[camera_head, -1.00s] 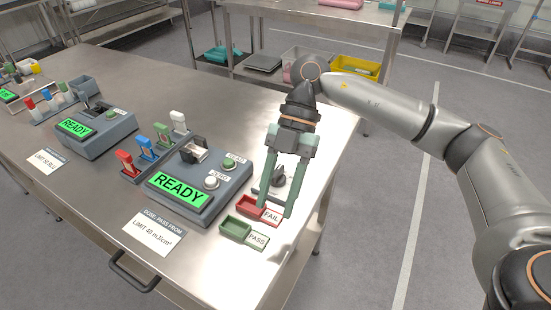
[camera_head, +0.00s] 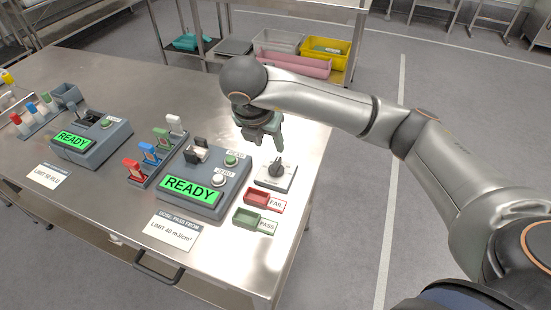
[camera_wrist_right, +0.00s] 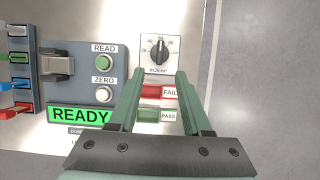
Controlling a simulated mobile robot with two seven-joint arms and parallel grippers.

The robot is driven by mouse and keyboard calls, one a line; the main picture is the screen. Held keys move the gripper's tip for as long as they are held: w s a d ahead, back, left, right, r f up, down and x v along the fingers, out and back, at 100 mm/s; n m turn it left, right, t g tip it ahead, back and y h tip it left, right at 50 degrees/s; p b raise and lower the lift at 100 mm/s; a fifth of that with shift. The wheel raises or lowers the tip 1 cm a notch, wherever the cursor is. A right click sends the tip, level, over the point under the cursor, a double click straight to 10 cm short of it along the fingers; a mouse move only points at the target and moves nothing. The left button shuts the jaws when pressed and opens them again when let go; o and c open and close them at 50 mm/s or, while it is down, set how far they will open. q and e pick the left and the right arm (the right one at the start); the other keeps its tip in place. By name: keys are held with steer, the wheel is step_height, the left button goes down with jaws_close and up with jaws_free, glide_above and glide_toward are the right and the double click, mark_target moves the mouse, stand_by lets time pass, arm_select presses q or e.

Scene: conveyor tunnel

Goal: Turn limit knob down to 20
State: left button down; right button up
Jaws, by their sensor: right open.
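The limit knob (camera_head: 276,168) is a black dial on a pale square plate (camera_head: 270,180), at the right end of the steel table in the head view. In the right wrist view the knob (camera_wrist_right: 160,49) points up, with a printed scale around it. My right gripper (camera_head: 262,138) is above and behind the knob in the head view, clear of it. In the right wrist view its two green fingers (camera_wrist_right: 158,90) are spread and empty, with the knob beyond the fingertips. My left gripper does not show.
A grey reader with a green READY screen (camera_head: 190,189) stands left of the knob. A red FAIL tray (camera_head: 256,197) and a green PASS tray (camera_head: 254,221) lie in front of it. Bare tabletop (camera_head: 305,160) lies right of the knob, up to the table edge.

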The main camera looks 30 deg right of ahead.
steer(key=b, duration=0.3)
glide_above(276, 162)
steer(key=s+a, duration=0.2)
step_height(276, 162, down, 7)
steer(key=shift+w+d+r, duration=0.1)
steer(key=shift+w, duration=0.05)
steer(key=p+x, duration=0.1)
steer(key=x, duration=0.2)
steer(key=shift+w+d, duration=0.1)
steer(key=shift+d, duration=0.05)
steer(key=shift+w+d+f, duration=0.1)
steer(key=shift+w+f, duration=0.05)
steer(key=shift+f, duration=0.3)
jaws_close()
